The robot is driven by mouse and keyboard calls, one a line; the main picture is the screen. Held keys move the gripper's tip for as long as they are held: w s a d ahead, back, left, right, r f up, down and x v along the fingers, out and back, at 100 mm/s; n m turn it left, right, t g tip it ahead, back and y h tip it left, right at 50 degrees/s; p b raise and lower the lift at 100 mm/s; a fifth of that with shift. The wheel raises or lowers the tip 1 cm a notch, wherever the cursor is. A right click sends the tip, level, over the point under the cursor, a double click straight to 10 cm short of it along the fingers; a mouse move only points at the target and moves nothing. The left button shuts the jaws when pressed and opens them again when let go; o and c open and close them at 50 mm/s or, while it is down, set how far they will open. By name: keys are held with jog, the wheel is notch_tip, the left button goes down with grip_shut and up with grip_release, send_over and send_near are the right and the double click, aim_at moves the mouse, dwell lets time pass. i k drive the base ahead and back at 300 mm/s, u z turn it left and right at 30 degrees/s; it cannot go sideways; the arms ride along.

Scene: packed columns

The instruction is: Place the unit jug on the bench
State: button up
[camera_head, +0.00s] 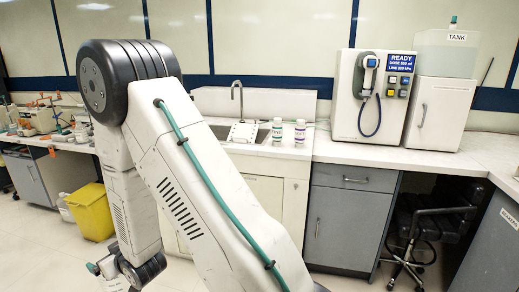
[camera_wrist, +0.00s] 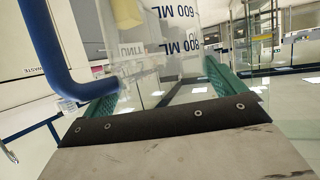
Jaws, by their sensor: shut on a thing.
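In the wrist view, my gripper (camera_wrist: 160,88) is shut on a clear jug (camera_wrist: 185,50) with dark "600 ML" markings. The jug is between the two green fingers, and its upper part runs out of the picture. A thick blue curved piece (camera_wrist: 48,55) is at its left; I cannot tell whether it belongs to the jug. In the head view, my wrist is low at the left, and the jug is not clearly visible there. The white bench top (camera_head: 415,160) runs along the wall to the right of the sink.
A dispenser (camera_head: 346,110) and a tank cabinet (camera_head: 436,115) stand on the bench. Two small bottles (camera_head: 277,130) (camera_head: 300,132) stand by the sink (camera_head: 222,132). A yellow bin (camera_head: 91,211) is on the floor at left, and a black chair (camera_head: 432,222) is under the bench. The front bench top at right is clear.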

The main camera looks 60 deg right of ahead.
aim_at(361, 151)
jog(key=u, duration=0.35)
jog(key=i, duration=2.05)
jog(key=z, duration=2.95)
